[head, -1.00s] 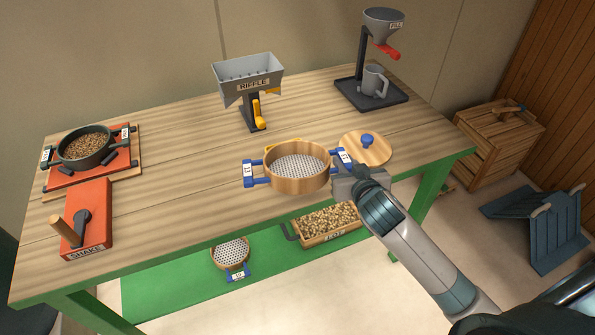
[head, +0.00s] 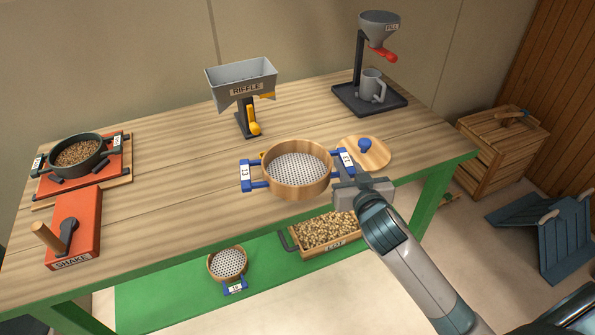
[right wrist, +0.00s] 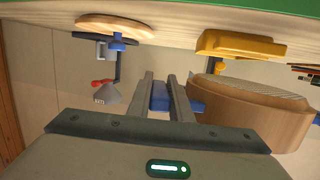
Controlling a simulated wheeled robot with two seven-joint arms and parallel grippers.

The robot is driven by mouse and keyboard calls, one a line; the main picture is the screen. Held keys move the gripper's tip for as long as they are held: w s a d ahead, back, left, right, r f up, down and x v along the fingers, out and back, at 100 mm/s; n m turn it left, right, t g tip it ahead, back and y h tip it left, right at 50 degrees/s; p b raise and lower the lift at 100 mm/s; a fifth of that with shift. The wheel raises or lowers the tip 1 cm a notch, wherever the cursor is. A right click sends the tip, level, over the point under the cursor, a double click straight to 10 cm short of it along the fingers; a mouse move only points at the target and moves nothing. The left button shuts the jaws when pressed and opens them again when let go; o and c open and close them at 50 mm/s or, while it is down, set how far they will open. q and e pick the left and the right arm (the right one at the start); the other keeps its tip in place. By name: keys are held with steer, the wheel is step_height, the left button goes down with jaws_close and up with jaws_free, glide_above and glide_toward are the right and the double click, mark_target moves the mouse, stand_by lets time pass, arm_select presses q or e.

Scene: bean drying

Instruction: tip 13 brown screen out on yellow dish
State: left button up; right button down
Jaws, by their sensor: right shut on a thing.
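The brown screen (head: 300,188) is a round wooden ring with a pale mesh and blue handles labelled 13. It is held above the table in the head view, roughly level, and its visible mesh looks bare. My right gripper (head: 346,172) is shut on its right blue handle; the fingers also show around the handle in the right wrist view (right wrist: 162,84). The yellow dish (right wrist: 240,45) sits on the table in the right wrist view. In the head view it is almost wholly hidden behind the screen. My left gripper is not in view.
A wooden lid (head: 376,153) with a blue knob lies right of the screen. The riffle (head: 240,88) stands behind, a funnel stand (head: 358,65) with a mug at back right. A dark pan of beans (head: 76,153) and a red shaker (head: 78,225) are left. Table between is clear.

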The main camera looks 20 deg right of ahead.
steer(key=shift+s+a+f, duration=0.1)
steer(key=shift+s+f, duration=0.15)
steer(key=shift+f, duration=0.55)
arm_select(q)
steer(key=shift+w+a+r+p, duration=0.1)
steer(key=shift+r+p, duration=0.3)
steer(key=shift+p, duration=0.65)
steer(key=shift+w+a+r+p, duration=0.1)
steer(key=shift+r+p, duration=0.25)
steer(key=shift+p, duration=0.65)
arm_select(e)
steer(key=shift+s+a+r, duration=0.7)
steer(key=shift+s+r, duration=0.15)
steer(key=shift+s, duration=0.15)
steer(key=shift+s+a+r, duration=0.7)
steer(key=shift+s+r, duration=0.15)
steer(key=shift+s, duration=0.15)
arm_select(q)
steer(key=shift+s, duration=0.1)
